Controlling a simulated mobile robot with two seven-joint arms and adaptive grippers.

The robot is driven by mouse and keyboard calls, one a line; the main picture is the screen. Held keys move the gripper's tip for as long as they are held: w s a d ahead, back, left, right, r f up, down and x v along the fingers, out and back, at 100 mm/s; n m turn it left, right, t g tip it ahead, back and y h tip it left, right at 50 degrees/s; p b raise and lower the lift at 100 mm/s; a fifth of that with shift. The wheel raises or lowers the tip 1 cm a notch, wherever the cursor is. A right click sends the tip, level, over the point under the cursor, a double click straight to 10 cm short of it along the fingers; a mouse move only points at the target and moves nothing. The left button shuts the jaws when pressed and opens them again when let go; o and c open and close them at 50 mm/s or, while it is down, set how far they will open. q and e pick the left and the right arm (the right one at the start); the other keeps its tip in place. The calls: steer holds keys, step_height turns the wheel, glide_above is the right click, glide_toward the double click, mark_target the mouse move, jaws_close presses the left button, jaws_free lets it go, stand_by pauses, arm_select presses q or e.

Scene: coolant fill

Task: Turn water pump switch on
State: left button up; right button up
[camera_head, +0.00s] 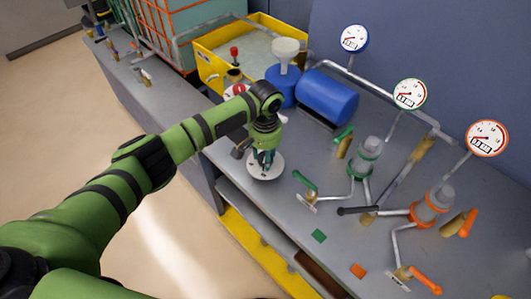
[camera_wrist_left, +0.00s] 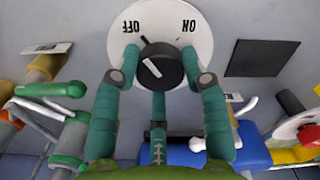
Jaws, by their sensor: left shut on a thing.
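The pump switch is a black knob (camera_wrist_left: 163,66) on a white round plate (camera_wrist_left: 190,15) with the words OFF and ON, seen upside down in the left wrist view. OFF is at picture left, ON at picture right. The knob's white line slants toward the OFF side. My left gripper (camera_wrist_left: 160,75) is shut on the knob, with a teal finger at each side. In the head view, my left gripper (camera_head: 264,160) points down onto the white plate (camera_head: 266,172) on the grey bench, and the knob is hidden. My right gripper is not in view.
A green-handled valve (camera_head: 304,180) and an orange-handled valve (camera_head: 425,280) stand right of the plate among pipes and gauges. A blue tank (camera_head: 328,95) and a yellow tub (camera_head: 212,68) are behind. The bench edge is close to the plate.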

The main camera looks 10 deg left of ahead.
arm_select(q)
steer(key=m, duration=0.1)
steer(key=m+p, duration=0.1)
steer(key=m, duration=0.1)
steer(key=shift+s+f, duration=0.15)
steer(key=shift+s, duration=0.15)
steer(key=m+p, duration=0.1)
steer(key=m, duration=0.3)
steer(key=shift+a, duration=0.1)
steer(key=m, duration=0.3)
steer(key=shift+f+m+p, duration=0.1)
steer(key=shift+m+p, duration=0.2)
steer(key=shift+p, duration=0.1)
steer(key=shift+w+a+m, duration=0.1)
steer(key=shift+a+m, duration=0.05)
steer(key=shift+m, duration=1.75)
steer(key=o, duration=1.2)
steer(key=shift+c, duration=0.2)
steer(key=shift+w, duration=0.1)
steer(key=shift+r, duration=0.2)
